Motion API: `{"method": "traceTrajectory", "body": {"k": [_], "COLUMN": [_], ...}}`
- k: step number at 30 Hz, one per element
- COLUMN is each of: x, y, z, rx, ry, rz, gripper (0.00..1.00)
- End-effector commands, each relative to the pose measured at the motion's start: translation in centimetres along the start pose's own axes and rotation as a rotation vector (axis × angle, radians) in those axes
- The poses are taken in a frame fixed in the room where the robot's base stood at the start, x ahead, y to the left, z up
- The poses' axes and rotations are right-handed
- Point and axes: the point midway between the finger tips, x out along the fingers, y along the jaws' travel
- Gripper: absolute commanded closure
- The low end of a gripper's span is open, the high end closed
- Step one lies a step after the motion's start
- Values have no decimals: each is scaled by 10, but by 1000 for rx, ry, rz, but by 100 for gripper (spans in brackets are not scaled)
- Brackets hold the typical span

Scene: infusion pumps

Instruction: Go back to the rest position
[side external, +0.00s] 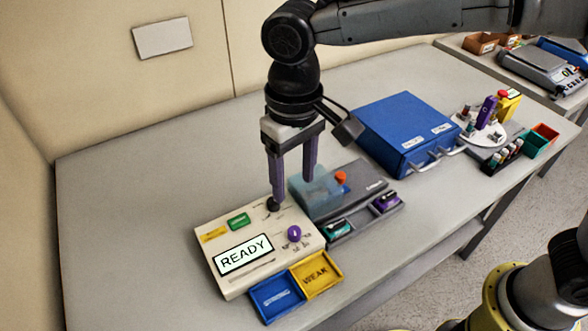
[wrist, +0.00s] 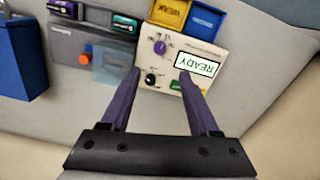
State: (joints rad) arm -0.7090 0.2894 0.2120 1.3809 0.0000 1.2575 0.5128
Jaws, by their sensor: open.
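My gripper (side external: 292,190) hangs pointing down above the back edge of the cream pump (side external: 225,281), with its two purple fingers apart and nothing between them. In the wrist view my gripper (wrist: 159,80) is open, its fingertips over the near edge of the pump (wrist: 165,82). The pump's display (side external: 243,254) reads READY. A black knob (side external: 273,205) sits close to one fingertip, and I cannot tell from the side whether they touch. In the wrist view the black knob (wrist: 151,79) lies between the fingers, nearer the left one. A purple knob (side external: 294,234) is also on the pump.
A grey device with a clear blue cover (side external: 313,190) stands right beside the gripper. A blue drawer box (side external: 405,125) is behind it. A blue tray (side external: 277,297) and a yellow WEAK tray (side external: 316,274) adjoin the pump's front. The table's left side (side external: 130,200) is clear.

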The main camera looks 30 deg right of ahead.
Motion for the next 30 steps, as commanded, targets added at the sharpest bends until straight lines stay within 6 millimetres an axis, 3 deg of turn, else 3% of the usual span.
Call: {"method": "traceTrajectory", "body": {"k": [5,17,20,23,25,30], "x": [-10,-10,-13,-38,-62,-106], "y": [0,0,8,31,60,139], "z": [0,0,-4,-11,-7,31], "rx": [0,0,19,71,129,266], "ry": [0,0,6,53,95,196], "rz": [0,0,-3,-27,-45,-73], "gripper": [38,38,38,38,38,38]}}
